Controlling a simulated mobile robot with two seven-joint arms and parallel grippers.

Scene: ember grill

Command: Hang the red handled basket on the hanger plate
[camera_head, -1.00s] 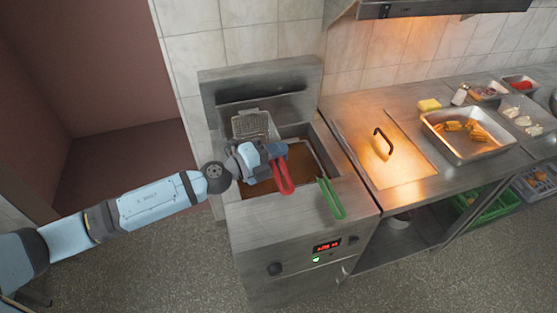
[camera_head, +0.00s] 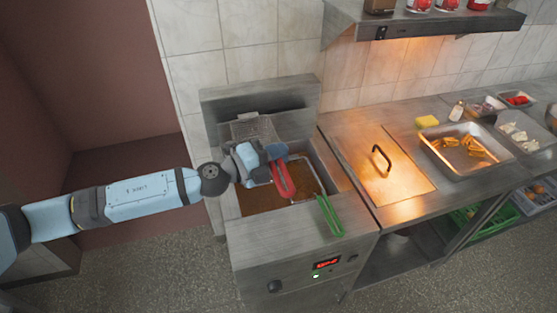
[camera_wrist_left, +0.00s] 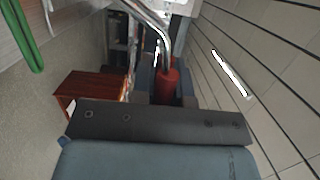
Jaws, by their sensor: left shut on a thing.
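The red handle (camera_head: 284,182) is held by my left gripper (camera_head: 274,158) above the fryer. The red grip also shows between the fingers in the left wrist view (camera_wrist_left: 167,85), with a bent metal rod beyond it. My right gripper is not in view.
A green handle (camera_head: 330,215) sticks out over the fryer's front right, close to the red one. The fryer well (camera_head: 262,199) holds brown oil. A lidded counter section (camera_head: 385,170) and food tray (camera_head: 465,148) stand to the right. A shelf (camera_head: 425,22) overhangs the counter.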

